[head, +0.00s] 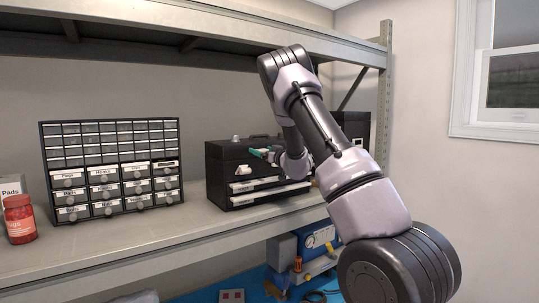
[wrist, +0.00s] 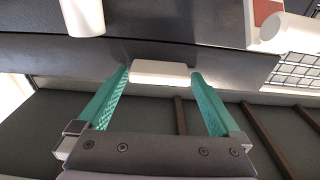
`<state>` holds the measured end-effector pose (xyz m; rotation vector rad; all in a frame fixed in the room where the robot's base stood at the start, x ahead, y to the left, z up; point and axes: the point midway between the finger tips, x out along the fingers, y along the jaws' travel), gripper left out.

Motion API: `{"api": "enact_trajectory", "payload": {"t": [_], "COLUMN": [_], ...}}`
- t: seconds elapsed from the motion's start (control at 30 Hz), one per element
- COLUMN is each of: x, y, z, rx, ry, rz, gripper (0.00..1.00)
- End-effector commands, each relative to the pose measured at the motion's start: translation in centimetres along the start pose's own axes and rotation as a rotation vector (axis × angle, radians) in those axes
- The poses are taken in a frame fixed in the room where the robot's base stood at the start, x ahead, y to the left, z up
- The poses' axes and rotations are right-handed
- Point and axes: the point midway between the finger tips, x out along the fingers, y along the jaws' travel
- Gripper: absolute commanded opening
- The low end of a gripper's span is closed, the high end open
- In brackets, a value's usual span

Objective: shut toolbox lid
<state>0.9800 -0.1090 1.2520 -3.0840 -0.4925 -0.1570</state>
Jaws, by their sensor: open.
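The black toolbox (head: 222,165) stands on the shelf, with two pale drawer fronts low on its face. Its lid (head: 228,148) looks low over the body, with a dark handle on top; I cannot tell whether a gap is left. A white latch (head: 243,169) is on its front. My gripper (head: 262,152) is at the upper front of the toolbox, its teal fingers open, and my arm hides the box's right part. In the wrist view, a white block (wrist: 160,72) on a dark surface lies between the open fingertips; contact is unclear.
A drawer cabinet (head: 110,170) stands left of the toolbox, with a red jar (head: 19,219) farther left. A dark box (head: 354,127) stands behind my arm at right. A metal upright (head: 384,90) bounds the shelf. Bare shelf lies in front.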

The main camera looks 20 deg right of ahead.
Motion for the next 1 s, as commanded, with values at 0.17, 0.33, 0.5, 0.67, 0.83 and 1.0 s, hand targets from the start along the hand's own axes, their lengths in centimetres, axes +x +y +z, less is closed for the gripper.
{"api": "enact_trajectory", "payload": {"t": [0.17,0.33,0.5,0.67,0.83,1.0], "x": [-3.7,-6.8,-9.0,-9.8,-9.9,-9.9], "y": [-0.2,-0.1,0.0,0.0,0.0,0.1], "z": [0.2,0.1,0.2,0.1,0.0,0.0], "rx": [0.0,-0.001,-0.001,-0.001,-0.001,-0.001], "ry": [-0.006,-0.005,-0.005,-0.004,-0.002,-0.002], "rz": [0.0,0.001,0.002,0.003,0.003,0.003], "gripper": [1.0,1.0,1.0,1.0,1.0,1.0]}}
